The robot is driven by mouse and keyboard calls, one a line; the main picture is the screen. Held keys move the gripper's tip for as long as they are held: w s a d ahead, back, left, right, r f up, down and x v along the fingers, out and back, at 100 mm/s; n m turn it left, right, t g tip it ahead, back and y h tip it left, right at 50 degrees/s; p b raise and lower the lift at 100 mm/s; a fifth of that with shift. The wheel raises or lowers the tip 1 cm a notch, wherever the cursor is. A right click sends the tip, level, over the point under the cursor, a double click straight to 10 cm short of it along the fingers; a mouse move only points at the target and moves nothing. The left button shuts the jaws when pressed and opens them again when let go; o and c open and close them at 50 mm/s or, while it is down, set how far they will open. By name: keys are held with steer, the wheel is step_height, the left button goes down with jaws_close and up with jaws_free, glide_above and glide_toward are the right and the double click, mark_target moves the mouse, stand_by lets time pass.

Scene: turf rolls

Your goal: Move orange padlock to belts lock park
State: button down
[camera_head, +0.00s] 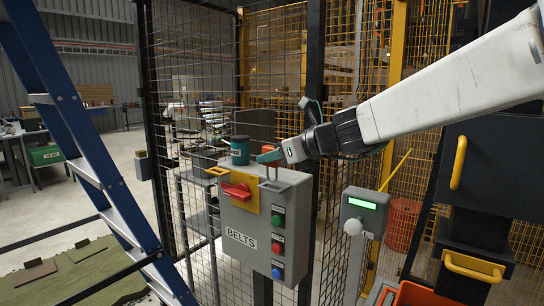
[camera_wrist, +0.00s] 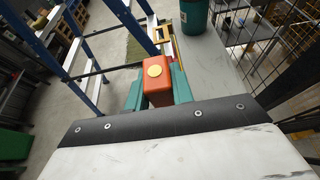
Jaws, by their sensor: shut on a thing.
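My gripper (camera_head: 268,157) is above the top of the grey BELTS box (camera_head: 240,240) in the head view, its teal fingers pointing left. In the wrist view the gripper (camera_wrist: 158,88) is shut on the orange padlock (camera_wrist: 158,84), which has a round yellow spot facing the camera. The box has a red rotary handle (camera_head: 238,191) on a yellow plate (camera_head: 246,205). No part is clearly marked as the lock park.
A teal cup (camera_head: 240,152) stands on the box top, left of my gripper; it also shows in the wrist view (camera_wrist: 194,16). A blue ladder (camera_head: 88,150) stands left. Mesh fence (camera_head: 190,60) lies behind. A grey post box with a green display (camera_head: 362,211) stands right.

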mark_target(273, 182)
steer(key=shift+f, duration=2.5)
steer(key=c, duration=1.1)
jaws_free()
steer(key=shift+d, duration=0.1)
steer(key=v, duration=0.7)
steer(key=shift+s+d+r, duration=0.2)
